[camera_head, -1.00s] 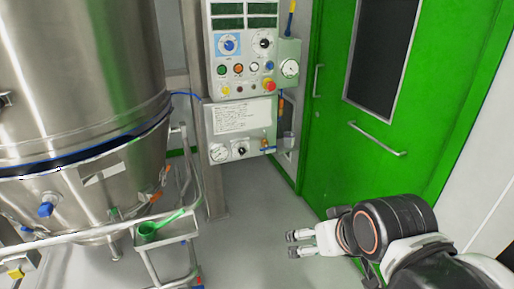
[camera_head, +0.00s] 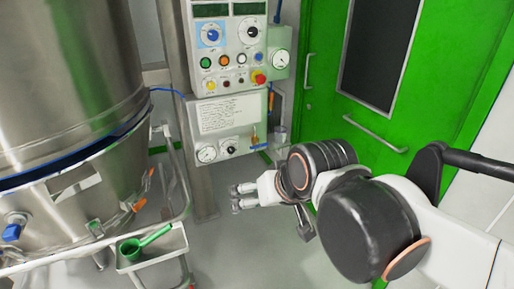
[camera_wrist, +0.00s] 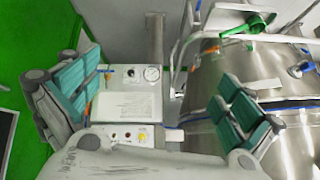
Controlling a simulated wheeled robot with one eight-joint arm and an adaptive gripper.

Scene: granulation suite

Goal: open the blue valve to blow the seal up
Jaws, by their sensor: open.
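A small valve with a blue lever (camera_head: 258,148) and a brass body sits at the lower right of the panel, beside the small gauge box (camera_head: 228,148). The lever lies roughly level. My gripper (camera_head: 238,196) is open and empty in the head view, below and in front of the gauge box, apart from the valve. In the wrist view my gripper (camera_wrist: 156,70) has its two green-padded fingers spread wide, with the panel upside down between them. A blue-handled fitting (camera_head: 12,232) also sits on the steel vessel at left.
The steel vessel (camera_head: 65,60) and its trolley rail (camera_head: 178,180) stand at left, with a green scoop (camera_head: 140,242) on a tray. The control panel (camera_head: 228,50) carries buttons and a red stop. A green door (camera_head: 420,120) is at right. Grey floor is free below the panel.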

